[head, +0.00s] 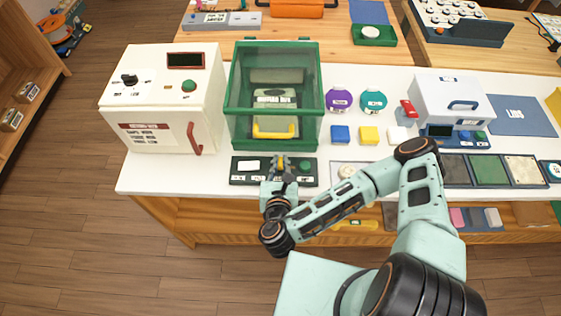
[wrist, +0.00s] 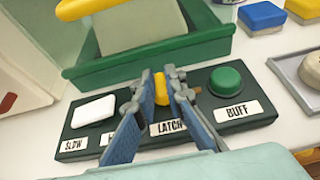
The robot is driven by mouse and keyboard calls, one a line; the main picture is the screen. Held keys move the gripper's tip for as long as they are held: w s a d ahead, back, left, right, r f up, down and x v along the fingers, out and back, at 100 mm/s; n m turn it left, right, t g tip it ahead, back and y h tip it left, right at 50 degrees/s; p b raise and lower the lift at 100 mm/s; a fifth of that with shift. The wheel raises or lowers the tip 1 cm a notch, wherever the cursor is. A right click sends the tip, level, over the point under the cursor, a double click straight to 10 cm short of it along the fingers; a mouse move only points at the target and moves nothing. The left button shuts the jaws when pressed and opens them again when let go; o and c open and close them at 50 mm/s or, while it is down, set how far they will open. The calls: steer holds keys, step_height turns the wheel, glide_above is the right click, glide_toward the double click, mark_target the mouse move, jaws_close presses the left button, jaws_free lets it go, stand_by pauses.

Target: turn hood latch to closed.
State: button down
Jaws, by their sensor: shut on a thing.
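The hood latch is a small yellow lever on a dark control strip (head: 240,181), just above the "LATCH" label; the latch (wrist: 161,89) shows in the wrist view between my fingertips. My gripper (head: 279,167) is over the middle of the strip; in the wrist view my gripper (wrist: 163,88) is shut on the latch with a finger on each side. The fingers cover part of the strip.
On the strip, a white switch (wrist: 94,110) labelled "SLOW" lies left of my fingers and a green "BUFF" button (wrist: 226,80) lies right. A white box with a red handle (head: 160,95) stands left of the hood. Colored blocks (head: 369,135) lie to the right.

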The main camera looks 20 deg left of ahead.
steer(key=shift+w+r, duration=0.1)
steer(key=shift+r, duration=0.05)
steer(key=c, duration=2.2)
jaws_free()
steer(key=shift+o, duration=1.1)
steer(key=shift+n+y+b, duration=0.3)
steer(key=shift+n+y, duration=0.4)
steer(key=shift+y, duration=0.1)
steer(key=shift+d+f+n+g+y+b, duration=0.1)
steer(key=shift+n+g+y+b, duration=0.3)
steer(key=shift+n+y+b, duration=0.25)
steer(key=shift+d+f+n+g+y+b, duration=0.1)
steer(key=shift+n+g+y+b, duration=0.3)
steer(key=shift+n+y+b, duration=0.25)
steer(key=n+g+y+b, duration=0.1)
steer(key=n+y+b, duration=0.1)
steer(key=b, duration=0.2)
steer(key=shift+w+n+g, duration=0.1)
steer(key=shift+n+g, duration=0.2)
steer(key=shift+g, duration=0.1)
